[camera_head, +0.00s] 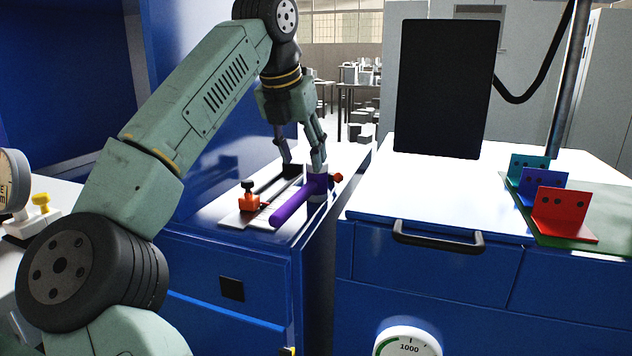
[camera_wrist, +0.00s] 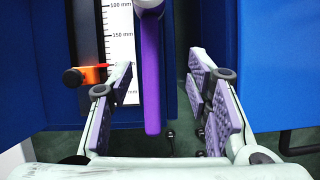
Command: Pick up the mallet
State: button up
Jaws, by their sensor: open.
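The mallet has a purple handle (camera_head: 293,203) that slants toward the front of the left cabinet top in the head view. In the wrist view the purple handle (camera_wrist: 152,85) runs upright between my fingers, with part of the grey head at the top edge. My gripper (camera_head: 303,163) is open above the mallet, one finger on each side of the handle. In the wrist view my gripper (camera_wrist: 160,75) shows gaps on both sides of the handle; exact height is hard to tell.
A measuring rail with a scale (camera_wrist: 122,45) and an orange slider (camera_head: 249,201) lies left of the mallet. A dark panel (camera_head: 446,88) stands on the right cabinet. Teal, blue and red brackets (camera_head: 563,207) sit at far right. A gap separates the cabinets.

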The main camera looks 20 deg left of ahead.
aim_at(304, 188)
jog(key=f, duration=0.1)
jog(key=w+f, duration=0.1)
jog(key=f, duration=0.1)
jog(key=a+f, duration=0.1)
jog(key=shift+w+f, duration=0.15)
jog(key=shift+w, duration=0.1)
jog(key=p+x, duration=0.2)
jog(key=x, duration=0.3)
jog(key=shift+w+f, duration=0.15)
jog(key=shift+f, duration=0.3)
jog(key=shift+f, duration=0.25)
grip_shut()
dwell(0.5)
